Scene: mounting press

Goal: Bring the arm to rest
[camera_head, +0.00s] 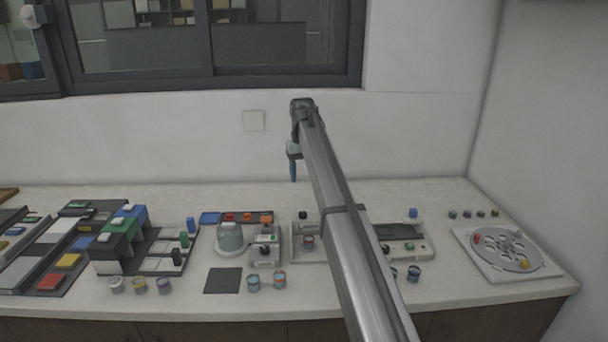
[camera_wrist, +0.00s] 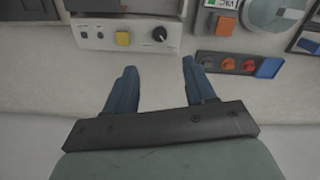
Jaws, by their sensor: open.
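My gripper (camera_head: 293,170) hangs at the end of my arm, above the back part of the counter in the head view. Its blue fingers point down. In the wrist view, my gripper (camera_wrist: 158,82) shows two blue fingers spread apart with nothing between them. The fingers are apart from the devices on the counter.
A control box (camera_wrist: 130,35) shows in the wrist view. A wall and window stand behind.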

